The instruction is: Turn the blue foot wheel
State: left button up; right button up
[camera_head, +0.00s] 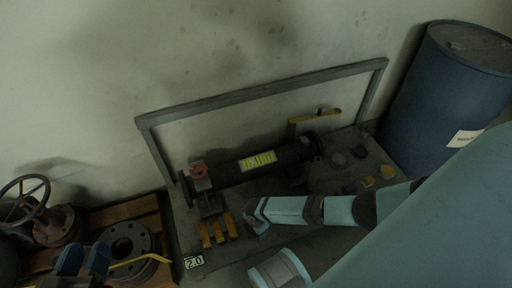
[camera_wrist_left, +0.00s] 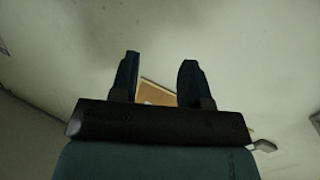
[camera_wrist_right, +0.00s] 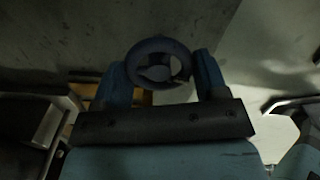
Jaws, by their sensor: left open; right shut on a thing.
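The blue foot wheel (camera_wrist_right: 158,47) is a small, dark blue spoked ring in the right wrist view. My right gripper (camera_wrist_right: 160,75) has one finger on each side of its rim and is shut on it. I cannot make out this wheel or the right gripper's fingers in the head view. My left gripper (camera_head: 84,262) is at the bottom left of the head view, open, in front of a dark round flange (camera_head: 125,240). In the left wrist view its fingers (camera_wrist_left: 158,80) are apart with nothing between them.
A dark handwheel (camera_head: 28,200) on a reddish valve stands at the far left. A grey metal frame (camera_head: 260,94) surrounds a dark pipe (camera_head: 225,172) with a yellow label. Yellow pieces (camera_head: 213,231) lie below it. A blue barrel (camera_head: 425,95) stands at the right.

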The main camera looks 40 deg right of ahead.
jog(key=shift+r+m+p, duration=0.15)
jog(key=shift+m+p, duration=0.3)
jog(key=shift+m, duration=0.55)
jog(key=m+p, duration=0.1)
jog(key=m, duration=0.1)
jog(key=shift+m, duration=0.3)
jog(key=m+p, duration=0.2)
jog(key=m, duration=0.2)
jog(key=shift+m, duration=0.3)
jog(key=m+p, duration=0.1)
jog(key=m, duration=0.2)
jog(key=shift+w+m, duration=0.1)
jog(key=shift+m, duration=0.2)
jog(key=m, duration=0.3)
jog(key=shift+d+p, duration=0.15)
jog(key=shift+p, duration=0.15)
pick_arm(q)
notch_tip(320, 180, up, 7)
jog(key=n+t, duration=0.1)
jog(key=t, duration=0.2)
jog(key=shift+s+r, duration=0.2)
jog(key=shift+s, duration=0.15)
pick_arm(e)
jog(key=shift+m, duration=0.3)
pick_arm(q)
jog(key=shift+a+r, duration=0.1)
jog(key=shift+r, duration=0.15)
pick_arm(e)
jog(key=o, duration=0.9)
